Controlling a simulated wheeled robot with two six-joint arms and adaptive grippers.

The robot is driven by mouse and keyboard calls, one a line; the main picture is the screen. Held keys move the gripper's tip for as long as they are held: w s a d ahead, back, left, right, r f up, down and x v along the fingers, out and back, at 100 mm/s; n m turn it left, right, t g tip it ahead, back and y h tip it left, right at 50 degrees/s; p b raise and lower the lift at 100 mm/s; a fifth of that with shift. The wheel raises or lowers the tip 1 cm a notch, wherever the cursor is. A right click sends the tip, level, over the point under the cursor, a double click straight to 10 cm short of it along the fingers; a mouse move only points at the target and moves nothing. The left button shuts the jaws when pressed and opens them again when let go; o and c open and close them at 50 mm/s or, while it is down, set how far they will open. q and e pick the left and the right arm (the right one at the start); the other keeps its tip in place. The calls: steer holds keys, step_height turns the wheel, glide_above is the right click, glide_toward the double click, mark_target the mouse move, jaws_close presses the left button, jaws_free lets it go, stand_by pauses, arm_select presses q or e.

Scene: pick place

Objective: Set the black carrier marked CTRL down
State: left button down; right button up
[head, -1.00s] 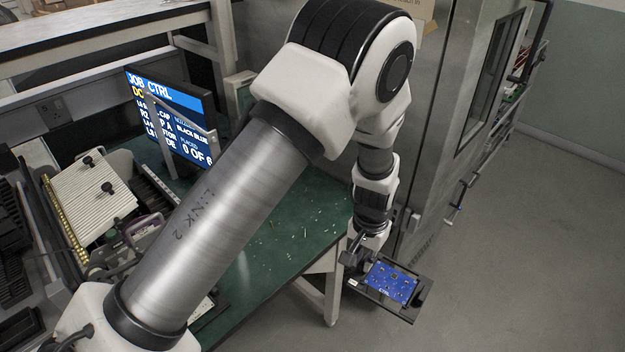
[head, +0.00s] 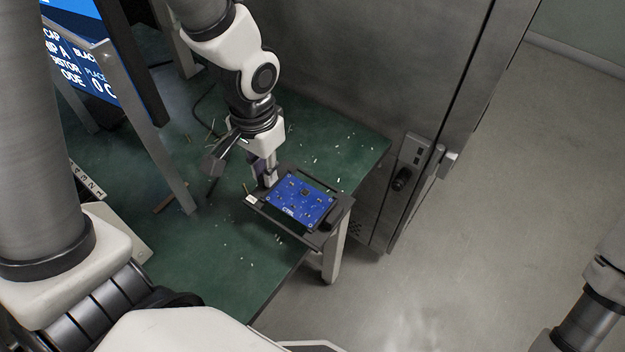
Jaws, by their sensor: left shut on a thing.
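The black carrier (head: 336,214) holds a blue circuit board (head: 302,201) with CTRL printed on it. A small white label shows at the carrier's left corner. My left gripper (head: 264,174) is shut on the carrier's left end. The carrier is about level and appears over the right edge of the green tabletop (head: 215,268). I cannot tell whether there is a gap under it. My right gripper is not in view; only part of my right arm shows at the lower right edge.
A screen (head: 88,50) on a metal stand is at the upper left. Thin scraps and a brown stick (head: 165,203) lie on the tabletop. A grey metal cabinet (head: 385,75) stands behind the right table corner. The floor at right is clear.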

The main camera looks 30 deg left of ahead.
arm_select(q)
steer(key=shift+s+f, duration=0.5)
steer(key=shift+w+a, duration=0.15)
steer(key=w+a, duration=0.1)
steer(key=w, duration=0.4)
steer(key=w+a, duration=0.2)
steer(key=w, duration=0.3)
steer(key=w+a+f, duration=0.1)
steer(key=w, duration=0.4)
steer(key=shift+a+f+p, duration=0.1)
steer(key=shift+a+p, duration=0.2)
step_height(320, 180, down, 4)
steer(key=shift+r, duration=0.15)
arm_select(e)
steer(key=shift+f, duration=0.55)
arm_select(q)
steer(key=c, duration=1.2)
jaws_free()
